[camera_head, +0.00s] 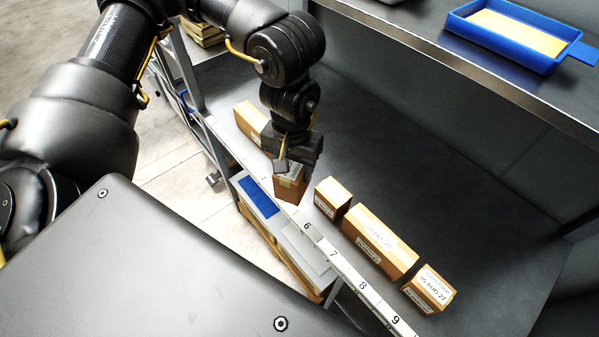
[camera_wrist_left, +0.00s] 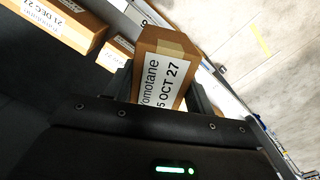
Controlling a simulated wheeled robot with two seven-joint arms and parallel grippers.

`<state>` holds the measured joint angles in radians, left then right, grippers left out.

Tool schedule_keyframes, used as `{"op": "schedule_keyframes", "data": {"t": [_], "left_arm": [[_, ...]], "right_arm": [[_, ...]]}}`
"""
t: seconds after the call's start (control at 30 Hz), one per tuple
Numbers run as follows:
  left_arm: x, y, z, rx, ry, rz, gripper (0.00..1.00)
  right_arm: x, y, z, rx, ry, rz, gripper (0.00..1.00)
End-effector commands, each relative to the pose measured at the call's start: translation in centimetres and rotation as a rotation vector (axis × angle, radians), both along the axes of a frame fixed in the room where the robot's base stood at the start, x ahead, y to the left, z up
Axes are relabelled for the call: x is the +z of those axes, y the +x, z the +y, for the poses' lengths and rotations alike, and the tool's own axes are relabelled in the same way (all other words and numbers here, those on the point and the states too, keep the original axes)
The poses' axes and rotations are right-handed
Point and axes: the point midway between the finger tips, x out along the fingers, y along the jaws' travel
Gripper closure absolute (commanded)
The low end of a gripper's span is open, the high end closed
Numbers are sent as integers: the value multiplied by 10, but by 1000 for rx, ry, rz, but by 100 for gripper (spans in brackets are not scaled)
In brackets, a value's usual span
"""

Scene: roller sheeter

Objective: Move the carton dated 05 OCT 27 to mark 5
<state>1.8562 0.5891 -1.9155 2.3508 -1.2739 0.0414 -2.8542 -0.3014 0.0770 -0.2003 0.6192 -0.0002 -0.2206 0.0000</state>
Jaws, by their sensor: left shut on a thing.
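My left gripper (camera_head: 292,165) is shut on a small brown carton (camera_head: 290,188) near the shelf's front edge, left of mark 6 (camera_head: 307,226). In the left wrist view this carton (camera_wrist_left: 165,62) sits between the fingers (camera_wrist_left: 160,90). Its white label reads "omotane" and "5 OCT 27", with the start cut off. The numeral for mark 5 is not readable in the head view; the gripper and carton are close to that stretch of the strip. Whether the carton touches the shelf I cannot tell. My right gripper is not in view.
On the dark shelf (camera_head: 470,215), a small carton (camera_head: 332,197), a long carton (camera_head: 380,242) and a carton labelled 05 AUG 27 (camera_head: 430,289) stand to the right. Another carton (camera_head: 250,120) stands left, partly behind my gripper. A blue tray (camera_head: 515,35) is on the upper shelf.

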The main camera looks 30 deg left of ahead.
Motion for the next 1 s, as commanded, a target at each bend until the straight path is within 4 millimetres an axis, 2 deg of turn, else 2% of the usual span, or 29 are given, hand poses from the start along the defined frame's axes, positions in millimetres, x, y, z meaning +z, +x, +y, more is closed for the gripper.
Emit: {"op": "schedule_keyframes", "data": {"t": [0.03, 0.2, 0.4, 0.5, 0.63, 0.83, 1.0], "left_arm": [[4, -3, 1, 78, -1, 6, 72], [-1, -12, 5, 464, 0, 9, 72], [-9, -22, 10, 868, 2, 6, 72], [-12, -26, 12, 999, 3, 4, 72], [-15, -28, 13, 1088, 3, 2, 72], [-21, -24, 14, 1110, 2, 0, 72], [-41, 8, 16, 1115, 3, -2, 72]], "right_arm": [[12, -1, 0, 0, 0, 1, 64], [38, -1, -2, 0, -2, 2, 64], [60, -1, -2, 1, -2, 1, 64], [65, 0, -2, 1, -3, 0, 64], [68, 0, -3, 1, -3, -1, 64], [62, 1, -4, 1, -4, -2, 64], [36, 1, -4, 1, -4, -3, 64]]}}
